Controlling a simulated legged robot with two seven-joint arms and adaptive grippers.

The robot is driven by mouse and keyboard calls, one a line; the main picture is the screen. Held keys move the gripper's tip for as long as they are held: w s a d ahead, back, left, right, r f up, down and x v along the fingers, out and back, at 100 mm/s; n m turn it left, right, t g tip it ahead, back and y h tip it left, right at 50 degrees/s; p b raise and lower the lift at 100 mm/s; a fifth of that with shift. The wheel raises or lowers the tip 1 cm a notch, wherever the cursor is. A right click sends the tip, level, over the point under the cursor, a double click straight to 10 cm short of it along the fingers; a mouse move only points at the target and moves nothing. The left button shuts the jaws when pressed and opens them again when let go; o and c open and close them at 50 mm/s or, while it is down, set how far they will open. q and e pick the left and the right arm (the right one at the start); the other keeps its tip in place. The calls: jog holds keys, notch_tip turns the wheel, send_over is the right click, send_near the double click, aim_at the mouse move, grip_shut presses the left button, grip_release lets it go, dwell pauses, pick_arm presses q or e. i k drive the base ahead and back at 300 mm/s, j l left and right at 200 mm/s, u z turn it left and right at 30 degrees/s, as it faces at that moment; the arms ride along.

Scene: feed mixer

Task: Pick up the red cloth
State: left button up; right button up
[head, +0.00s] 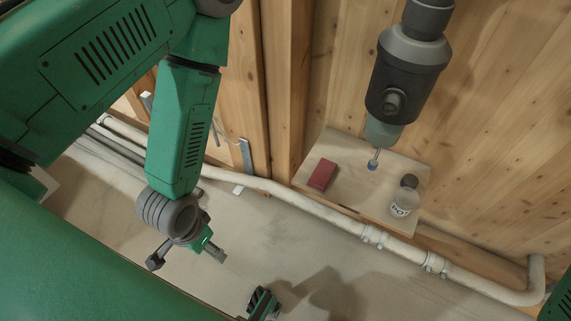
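The red cloth (322,174) looks like a flat, folded dark red block. It lies on the left part of a small wooden shelf (345,197) against the plank wall. My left gripper (185,258) hangs at the end of the green arm, left of and lower than the cloth in the picture and well apart from it. Its two fingers are spread and nothing shows between them. A green and black ridged part at the bottom edge appears to be a finger of my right gripper (262,304). The rest of it is cut off, so its opening is hidden.
A dark grey motor-like unit (408,75) hangs over the shelf, its thin shaft ending in a blue tip (373,166) right of the cloth. A labelled bottle (404,200) stands at the shelf's right. A white pipe (315,207) runs along the shelf's front.

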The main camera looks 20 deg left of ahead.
aim_at(319, 180)
jog(key=u, duration=0.35)
jog(key=i+j+z, duration=0.1)
jog(key=j+z, duration=0.25)
jog(key=i+j+z, duration=0.1)
jog(key=z, duration=0.25)
jog(key=j+z, duration=0.35)
